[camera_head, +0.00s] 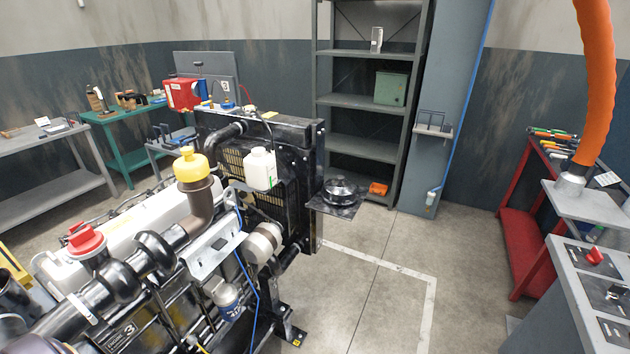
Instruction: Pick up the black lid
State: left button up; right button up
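A round black part that looks like the black lid (341,188) lies on a small dark plate (330,208) at the right side of the radiator. It has a raised middle and a wider rim. Neither of my grippers shows in the head view, so nothing is seen touching the lid.
The engine (150,260) fills the lower left, with a yellow cap (191,165), a red cap (86,239) and a white bottle (260,168). The radiator (300,150) stands behind. A grey shelf (368,102) is at the back. Floor right of the engine is clear.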

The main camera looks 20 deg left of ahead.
aim_at(339, 191)
jog(key=i+u, duration=0.6)
jog(key=u, duration=0.15)
jog(key=i+l+u, duration=0.15)
jog(key=u, duration=0.25)
jog(key=i+l+u, duration=0.35)
jog(key=j, duration=0.05)
